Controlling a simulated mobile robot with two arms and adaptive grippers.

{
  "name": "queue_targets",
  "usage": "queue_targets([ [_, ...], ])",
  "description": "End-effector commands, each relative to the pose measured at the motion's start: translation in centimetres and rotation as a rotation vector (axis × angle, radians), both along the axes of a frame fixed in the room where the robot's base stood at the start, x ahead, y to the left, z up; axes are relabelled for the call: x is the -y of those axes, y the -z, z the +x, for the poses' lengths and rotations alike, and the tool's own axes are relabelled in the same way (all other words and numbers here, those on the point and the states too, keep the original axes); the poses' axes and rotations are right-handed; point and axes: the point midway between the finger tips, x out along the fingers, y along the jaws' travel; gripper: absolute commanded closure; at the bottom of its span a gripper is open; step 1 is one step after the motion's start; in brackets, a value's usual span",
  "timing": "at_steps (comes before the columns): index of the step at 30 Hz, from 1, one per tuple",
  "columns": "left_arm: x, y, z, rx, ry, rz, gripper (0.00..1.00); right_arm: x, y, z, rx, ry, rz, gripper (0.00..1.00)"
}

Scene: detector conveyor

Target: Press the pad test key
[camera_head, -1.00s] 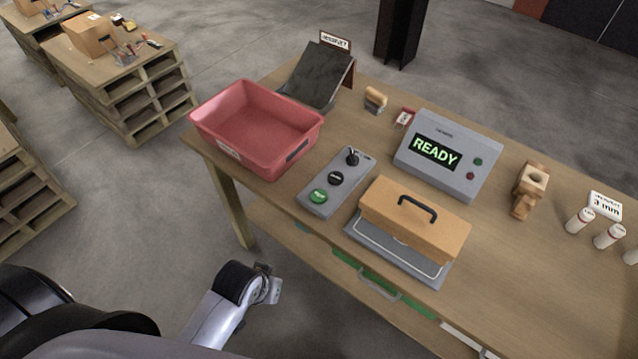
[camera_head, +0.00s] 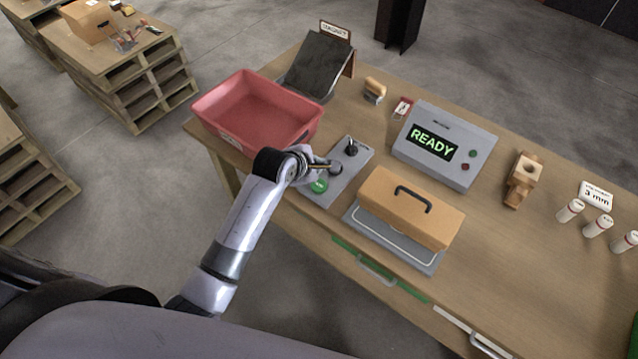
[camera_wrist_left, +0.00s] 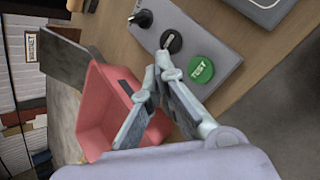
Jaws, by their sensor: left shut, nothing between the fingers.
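The grey key panel (camera_head: 340,184) lies on the table. Its green key (camera_head: 319,186) is at the near end and reads TEST in the left wrist view (camera_wrist_left: 201,69). A round black button (camera_wrist_left: 171,41) is in the middle and a black knob (camera_head: 352,148) at the far end. My left gripper (camera_head: 328,167) is shut and empty, with its tips over the panel by the black button. In the left wrist view the tips (camera_wrist_left: 161,68) are beside the green key and just short of the black button. I cannot tell whether they touch. My right gripper is out of view.
A red bin (camera_head: 255,113) stands left of the panel, close to my left wrist. A tan block with a handle (camera_head: 410,208) sits on a grey plate to the right. A grey box showing READY (camera_head: 443,147) is behind it. Small white cylinders (camera_head: 598,226) stand far right.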

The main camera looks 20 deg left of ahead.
Motion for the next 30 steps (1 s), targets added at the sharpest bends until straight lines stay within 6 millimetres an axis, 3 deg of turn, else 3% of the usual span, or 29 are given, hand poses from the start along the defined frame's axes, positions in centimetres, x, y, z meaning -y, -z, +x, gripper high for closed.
queue_targets([
  [6, 0.2, -0.6, 1.7, 0.002, -0.090, -0.097, 1.00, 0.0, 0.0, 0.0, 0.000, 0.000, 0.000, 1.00],
  [19, 0.2, -0.3, 1.7, 0.002, -0.094, -0.100, 1.00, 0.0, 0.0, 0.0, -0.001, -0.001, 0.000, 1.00],
  [30, 0.1, 4.2, 1.6, 0.000, -0.093, -0.097, 1.00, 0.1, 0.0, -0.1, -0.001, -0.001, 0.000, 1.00],
])
